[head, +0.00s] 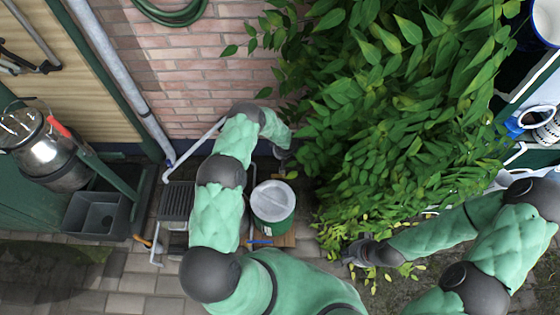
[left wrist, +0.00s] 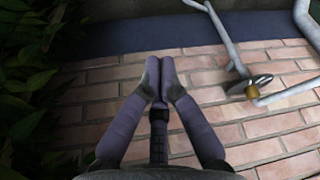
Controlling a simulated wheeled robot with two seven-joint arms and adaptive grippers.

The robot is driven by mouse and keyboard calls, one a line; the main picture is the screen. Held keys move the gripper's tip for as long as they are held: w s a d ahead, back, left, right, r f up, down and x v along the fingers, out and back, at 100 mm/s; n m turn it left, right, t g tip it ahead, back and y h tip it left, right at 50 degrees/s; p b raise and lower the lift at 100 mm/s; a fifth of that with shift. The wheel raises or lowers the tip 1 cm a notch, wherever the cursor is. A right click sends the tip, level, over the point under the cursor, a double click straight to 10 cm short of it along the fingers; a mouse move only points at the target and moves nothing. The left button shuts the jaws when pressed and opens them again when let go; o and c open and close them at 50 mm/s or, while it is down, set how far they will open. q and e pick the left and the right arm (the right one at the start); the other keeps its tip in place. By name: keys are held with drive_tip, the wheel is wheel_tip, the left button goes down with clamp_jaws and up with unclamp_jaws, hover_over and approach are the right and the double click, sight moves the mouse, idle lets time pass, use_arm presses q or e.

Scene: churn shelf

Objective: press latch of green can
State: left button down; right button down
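The green can (head: 273,219) with a pale grey lid (head: 273,193) stands upright on a brown board on the ground, right of my left arm. Its latch is too small to make out. My left gripper (head: 283,153) is above and beyond the can in the head view, near the brick wall, apart from the can and partly hidden by its wrist. In the left wrist view its fingers (left wrist: 160,68) meet at the tips, with nothing visible between them. My right gripper (head: 351,256) is low beside the bush, right of the can; its finger opening is unclear.
A leafy bush (head: 395,110) fills the space right of the can. A brick wall (head: 210,60) stands behind, with a tap (left wrist: 252,88) and pipes. Left are a dark grate (head: 176,201), a grey bin (head: 97,215) and a metal churn (head: 45,150).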

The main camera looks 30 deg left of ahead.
use_arm(q)
wheel_tip(320, 180, down, 9)
drive_tip(key=b, duration=0.4)
drive_tip(key=shift+s+d, duration=0.35)
drive_tip(key=shift+f, duration=0.1)
drive_tip(key=shift+a, duration=0.1)
